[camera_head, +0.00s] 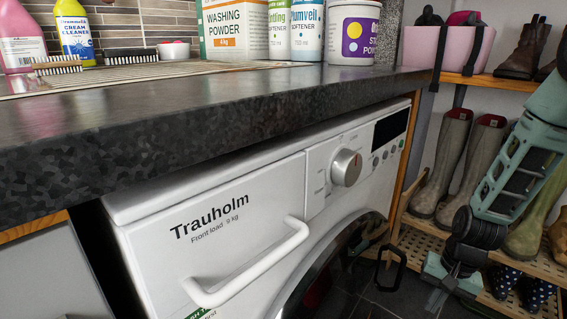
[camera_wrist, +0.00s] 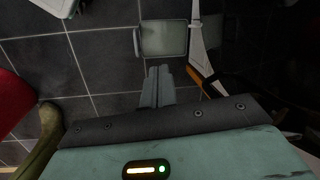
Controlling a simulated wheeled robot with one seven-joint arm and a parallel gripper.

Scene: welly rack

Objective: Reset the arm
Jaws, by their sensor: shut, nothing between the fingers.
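My gripper (camera_head: 436,299) hangs low at the right in the head view, on my pale green arm, in front of the boot rack and to the right of the washing machine door. In the wrist view my gripper (camera_wrist: 158,72) has its two fingers together, with nothing held between them. They point out over the dark floor tiles.
The white washing machine (camera_head: 240,235) stands under a dark worktop (camera_head: 200,115) with bottles and tubs on it. The wooden boot rack (camera_head: 420,232) with several boots is close to my arm. Dark tiled floor (camera_wrist: 95,50) shows free in the wrist view, beside an olive boot (camera_wrist: 45,130).

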